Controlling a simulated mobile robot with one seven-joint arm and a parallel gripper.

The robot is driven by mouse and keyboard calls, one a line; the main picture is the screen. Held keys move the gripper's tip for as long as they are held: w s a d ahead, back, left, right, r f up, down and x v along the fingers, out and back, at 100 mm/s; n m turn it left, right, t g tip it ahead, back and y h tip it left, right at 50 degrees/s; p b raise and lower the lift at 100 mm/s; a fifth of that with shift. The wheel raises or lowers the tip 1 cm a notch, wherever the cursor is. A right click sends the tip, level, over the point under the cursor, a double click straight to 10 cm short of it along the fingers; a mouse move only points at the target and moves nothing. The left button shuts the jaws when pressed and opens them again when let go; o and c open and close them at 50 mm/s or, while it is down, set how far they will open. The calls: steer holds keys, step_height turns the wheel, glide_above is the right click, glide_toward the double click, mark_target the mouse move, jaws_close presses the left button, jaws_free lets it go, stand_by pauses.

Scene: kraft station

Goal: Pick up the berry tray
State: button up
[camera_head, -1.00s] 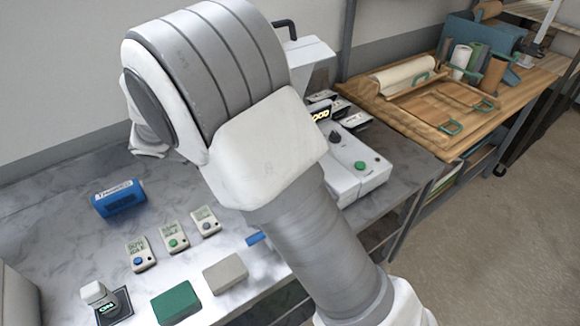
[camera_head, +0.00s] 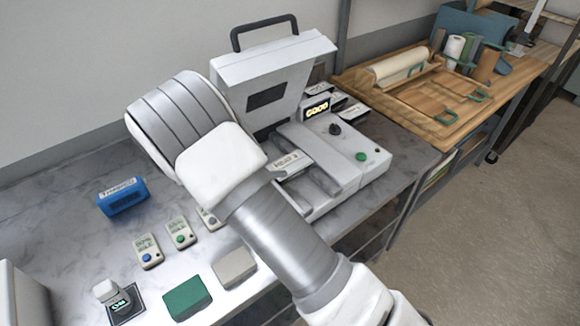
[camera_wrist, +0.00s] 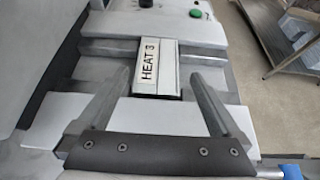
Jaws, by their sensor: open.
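I cannot make out a tray with berries in either view. In the wrist view, my gripper (camera_wrist: 160,76) is open, its two grey fingers spread either side of a pale block labelled HEAT 3 (camera_wrist: 150,68). Nothing is held between them. The HEAT 3 label also shows in the head view (camera_head: 292,162), at the front of the grey machine (camera_head: 350,160), just beyond my arm. In the head view, my arm hides part of the bench, and I cannot clearly make out the fingers.
The machine's lid (camera_head: 270,85) stands raised. On the marble bench (camera_head: 80,235) are a blue box (camera_head: 122,196), several small button units, a green block (camera_head: 187,298) and a grey block (camera_head: 234,268). A wooden table (camera_head: 400,110) with a roll stands at right.

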mark_target(290, 164)
steer(key=shift+a+f+p+x, duration=0.15)
steer(key=shift+p+x, duration=0.25)
steer(key=shift+x, duration=1.5)
steer(key=shift+a+f+p+x, duration=0.15)
steer(key=shift+p+x, duration=0.25)
steer(key=shift+x, duration=1.45)
steer(key=c, duration=1.4)
steer(key=shift+o, duration=0.2)
